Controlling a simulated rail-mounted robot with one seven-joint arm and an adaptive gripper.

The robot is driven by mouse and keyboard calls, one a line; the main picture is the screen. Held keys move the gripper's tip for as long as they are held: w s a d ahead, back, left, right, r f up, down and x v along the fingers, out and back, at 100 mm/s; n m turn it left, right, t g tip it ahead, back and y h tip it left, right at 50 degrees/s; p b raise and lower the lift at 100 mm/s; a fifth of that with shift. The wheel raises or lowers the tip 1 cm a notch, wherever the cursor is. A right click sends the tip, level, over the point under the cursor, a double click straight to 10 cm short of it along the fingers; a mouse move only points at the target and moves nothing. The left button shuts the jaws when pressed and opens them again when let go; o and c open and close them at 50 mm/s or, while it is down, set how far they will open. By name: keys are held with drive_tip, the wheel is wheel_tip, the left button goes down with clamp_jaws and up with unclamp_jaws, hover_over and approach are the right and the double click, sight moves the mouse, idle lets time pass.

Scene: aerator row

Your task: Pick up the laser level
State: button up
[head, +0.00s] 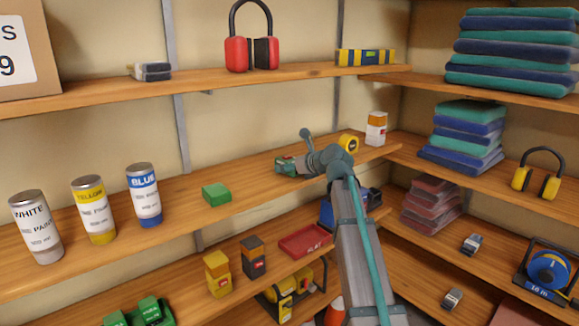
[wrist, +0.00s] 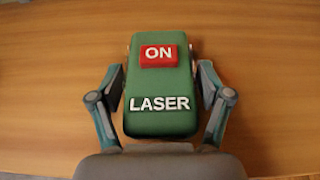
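The laser level is a green block with a red "ON" label and white "LASER" lettering. It fills the middle of the wrist view (wrist: 160,84) and lies on the wooden shelf. In the head view its green end (head: 285,164) shows on the middle shelf, the rest hidden behind my gripper (head: 296,163). In the wrist view my gripper (wrist: 161,76) has one finger along each side of the laser level. The fingers are very close to its sides; I cannot tell whether they touch it.
A green box (head: 216,193) sits to the left on the same shelf, with paint cans (head: 144,195) farther left. A yellow tape measure (head: 348,143) and an orange-and-white container (head: 376,128) stand to the right. The upper shelf (head: 205,84) runs above.

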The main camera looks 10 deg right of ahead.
drive_tip(key=c, duration=1.2)
drive_tip(key=shift+r, duration=0.15)
